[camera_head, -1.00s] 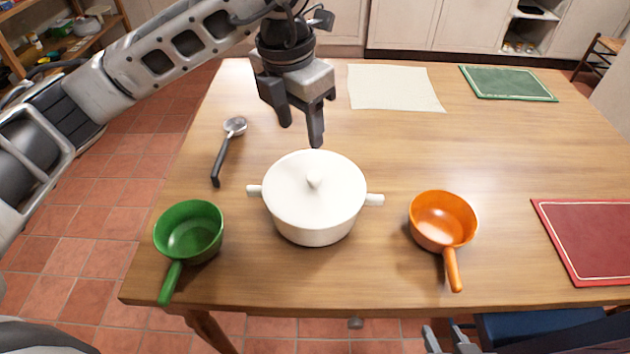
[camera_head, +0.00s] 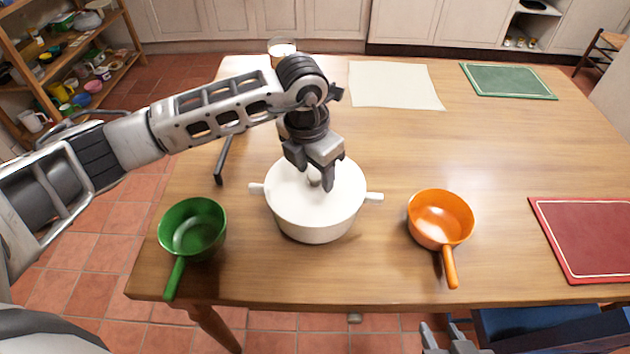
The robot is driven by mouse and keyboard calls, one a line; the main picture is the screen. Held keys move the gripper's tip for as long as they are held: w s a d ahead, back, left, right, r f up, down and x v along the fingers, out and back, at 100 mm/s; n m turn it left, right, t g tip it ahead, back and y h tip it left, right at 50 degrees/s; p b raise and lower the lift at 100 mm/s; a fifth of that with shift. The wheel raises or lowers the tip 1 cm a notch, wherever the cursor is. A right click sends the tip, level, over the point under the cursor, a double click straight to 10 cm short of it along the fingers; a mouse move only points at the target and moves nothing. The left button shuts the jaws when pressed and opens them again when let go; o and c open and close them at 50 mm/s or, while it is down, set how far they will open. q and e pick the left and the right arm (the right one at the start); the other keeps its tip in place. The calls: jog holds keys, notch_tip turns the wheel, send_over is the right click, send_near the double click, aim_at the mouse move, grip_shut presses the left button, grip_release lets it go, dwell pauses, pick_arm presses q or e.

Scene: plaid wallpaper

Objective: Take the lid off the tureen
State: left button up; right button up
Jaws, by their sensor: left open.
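The white tureen (camera_head: 310,229) stands on the wooden table with its white lid (camera_head: 338,204) on it. A side handle sticks out at its left and right. My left gripper (camera_head: 315,181) is open above the lid, with its fingers around or just over the lid's knob (camera_head: 314,179). The gripper hides part of the knob, and I cannot tell whether the fingers touch it. My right gripper (camera_head: 447,338) shows only in part at the bottom edge, away from the tureen.
A green pan (camera_head: 192,232) stands left of the tureen and an orange pan (camera_head: 440,218) right of it. A ladle's dark handle (camera_head: 222,160) lies behind, partly covered by my arm. A red mat (camera_head: 590,238), a green mat (camera_head: 508,81) and a cream sheet (camera_head: 395,86) lie on the table (camera_head: 500,150).

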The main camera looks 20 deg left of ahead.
pick_arm(q)
grip_shut()
jog(key=shift+r, duration=0.15)
